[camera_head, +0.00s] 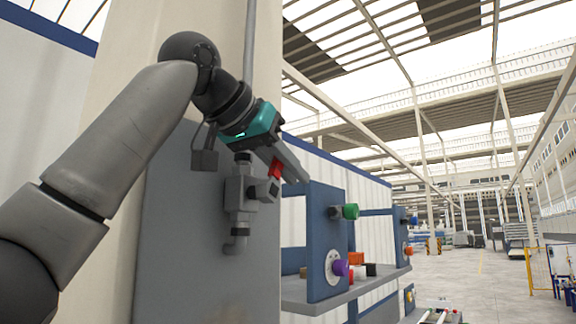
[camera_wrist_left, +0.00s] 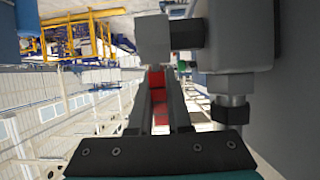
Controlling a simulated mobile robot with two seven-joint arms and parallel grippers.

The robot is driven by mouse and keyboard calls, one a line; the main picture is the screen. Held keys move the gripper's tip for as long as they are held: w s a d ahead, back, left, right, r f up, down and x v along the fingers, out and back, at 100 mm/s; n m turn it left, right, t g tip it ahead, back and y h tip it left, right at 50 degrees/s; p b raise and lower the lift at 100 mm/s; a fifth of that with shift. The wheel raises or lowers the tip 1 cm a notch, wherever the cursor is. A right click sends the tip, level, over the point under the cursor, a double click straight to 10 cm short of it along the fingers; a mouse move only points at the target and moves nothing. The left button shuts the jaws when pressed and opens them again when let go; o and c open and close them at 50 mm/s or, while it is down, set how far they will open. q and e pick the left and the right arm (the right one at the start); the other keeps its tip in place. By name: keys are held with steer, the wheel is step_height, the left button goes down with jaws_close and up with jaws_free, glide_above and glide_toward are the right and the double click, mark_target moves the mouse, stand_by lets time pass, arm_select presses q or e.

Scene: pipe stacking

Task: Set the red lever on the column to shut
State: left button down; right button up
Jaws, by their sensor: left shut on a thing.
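The red lever (camera_head: 276,168) sits on a grey valve body (camera_head: 238,195) fixed to a grey panel on the column. My left gripper (camera_head: 292,165) reaches down to it from the upper left, and its fingers partly hide the lever. In the left wrist view the red lever (camera_wrist_left: 158,98) lies between the two dark fingers of my left gripper (camera_wrist_left: 158,82), which are shut on it. The valve body (camera_wrist_left: 240,40) fills the upper right there. My right gripper is in neither view.
The beige column (camera_head: 262,60) rises behind the valve. A blue stand (camera_head: 326,240) with a green knob (camera_head: 350,211) and a purple knob (camera_head: 340,267) is to the right, on a grey shelf (camera_head: 310,297). Open hall floor (camera_head: 490,285) lies farther right.

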arm_select(q)
steer(key=shift+w+d+f+g+y, duration=0.15)
steer(key=shift+d+f+g+y, duration=0.1)
steer(key=shift+g+y, duration=0.25)
steer(key=shift+f+g, duration=0.15)
steer(key=shift+g, duration=0.25)
steer(key=c, duration=0.9)
jaws_free()
steer(key=shift+w, duration=0.1)
steer(key=shift+o, duration=0.2)
steer(key=v, duration=1.5)
